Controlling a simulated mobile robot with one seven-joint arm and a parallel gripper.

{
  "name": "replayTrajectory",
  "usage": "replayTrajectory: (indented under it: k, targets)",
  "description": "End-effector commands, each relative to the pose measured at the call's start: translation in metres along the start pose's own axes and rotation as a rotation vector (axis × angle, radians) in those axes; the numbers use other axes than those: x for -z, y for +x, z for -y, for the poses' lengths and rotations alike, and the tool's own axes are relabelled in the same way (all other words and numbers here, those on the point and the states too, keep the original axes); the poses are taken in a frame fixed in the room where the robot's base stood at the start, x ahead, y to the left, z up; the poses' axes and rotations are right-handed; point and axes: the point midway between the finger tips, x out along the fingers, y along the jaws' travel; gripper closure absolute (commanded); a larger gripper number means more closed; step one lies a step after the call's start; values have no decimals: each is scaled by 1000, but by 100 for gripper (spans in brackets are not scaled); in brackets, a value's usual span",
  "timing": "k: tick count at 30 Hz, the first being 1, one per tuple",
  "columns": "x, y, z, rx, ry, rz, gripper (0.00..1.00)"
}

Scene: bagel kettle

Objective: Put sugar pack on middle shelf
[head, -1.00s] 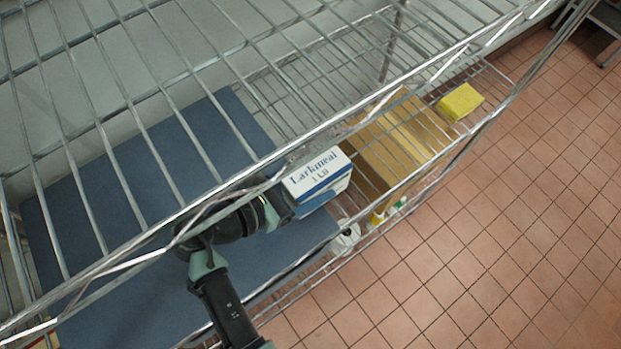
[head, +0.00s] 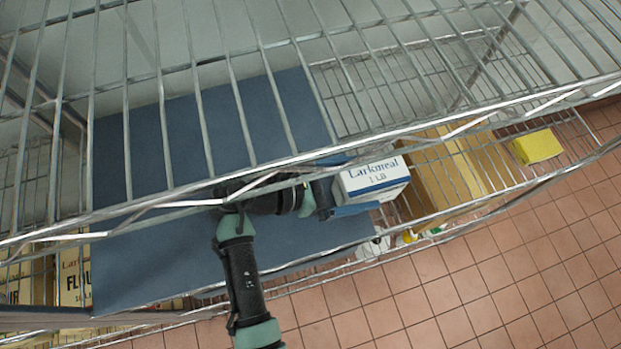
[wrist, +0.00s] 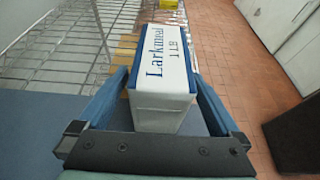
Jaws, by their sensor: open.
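The pack is a white and blue box (head: 375,177) marked "Larkmeal 1 LB"; no word "sugar" is readable. It stands at the right edge of a blue mat (head: 170,262) on the wire shelf below the top one, likely the middle shelf. My gripper (head: 364,184) is open, with one blue finger on each side of the box. The wrist view shows the box (wrist: 162,82) between the spread fingers (wrist: 162,76), with a gap at least near their bases. The box's underside is hidden, so I cannot tell its exact support.
The top wire shelf (head: 250,165) passes over my arm. A tan carton (head: 445,172) stands just right of the box, and a yellow block (head: 538,146) lies farther right. Flour packs (head: 75,282) show at lower left. The mat has free room.

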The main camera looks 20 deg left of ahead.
Motion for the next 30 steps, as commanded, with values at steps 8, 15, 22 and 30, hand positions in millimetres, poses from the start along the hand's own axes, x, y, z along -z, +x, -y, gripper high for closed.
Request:
replayTrajectory:
  k: [8, 15, 22, 30]
  targets:
    - [2, -62, -1, -5, 1, 0, 0]
    - [1, -98, 0, -2, 0, 0, 0]
    - [0, -107, 1, 0, 0, 0, 0]
    - [0, -107, 0, 0, 0, 0, 0]
